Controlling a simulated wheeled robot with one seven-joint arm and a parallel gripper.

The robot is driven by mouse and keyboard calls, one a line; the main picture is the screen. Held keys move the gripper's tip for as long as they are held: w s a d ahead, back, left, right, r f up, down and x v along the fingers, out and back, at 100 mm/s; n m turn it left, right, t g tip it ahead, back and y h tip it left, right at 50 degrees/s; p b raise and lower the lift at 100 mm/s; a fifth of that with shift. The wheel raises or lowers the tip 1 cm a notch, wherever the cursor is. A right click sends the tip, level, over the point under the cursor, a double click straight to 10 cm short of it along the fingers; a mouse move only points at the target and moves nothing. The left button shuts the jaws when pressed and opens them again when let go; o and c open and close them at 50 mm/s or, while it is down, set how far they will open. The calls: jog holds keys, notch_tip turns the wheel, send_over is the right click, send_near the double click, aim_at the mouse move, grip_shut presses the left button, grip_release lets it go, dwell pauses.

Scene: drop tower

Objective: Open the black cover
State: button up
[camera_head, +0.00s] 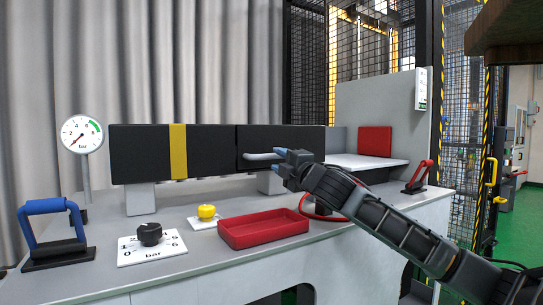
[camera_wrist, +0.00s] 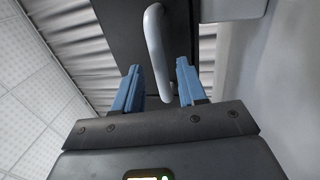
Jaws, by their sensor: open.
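The black cover (camera_head: 305,138) is the right section of a long black box on the bench and looks shut. A pale grey bar handle (camera_head: 260,156) sits on its front face. My gripper (camera_head: 280,155) is at the handle's right end in the head view. In the wrist view my gripper (camera_wrist: 159,68) has its two blue fingers apart. The handle (camera_wrist: 156,45) lies between them with room on each side. The black cover (camera_wrist: 115,25) is behind the handle. Whether a finger touches the handle cannot be told.
A red tray (camera_head: 262,229), a yellow button (camera_head: 206,212) and a black knob (camera_head: 150,234) sit on the bench in front of the box. A blue handle (camera_head: 50,230) and a gauge (camera_head: 82,134) stand at left. A red handle (camera_head: 418,177) and a grey panel (camera_head: 382,100) are at right.

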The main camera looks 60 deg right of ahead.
aim_at(274, 158)
jog(key=shift+x, duration=2)
jog(key=shift+c, duration=0.3)
grip_shut()
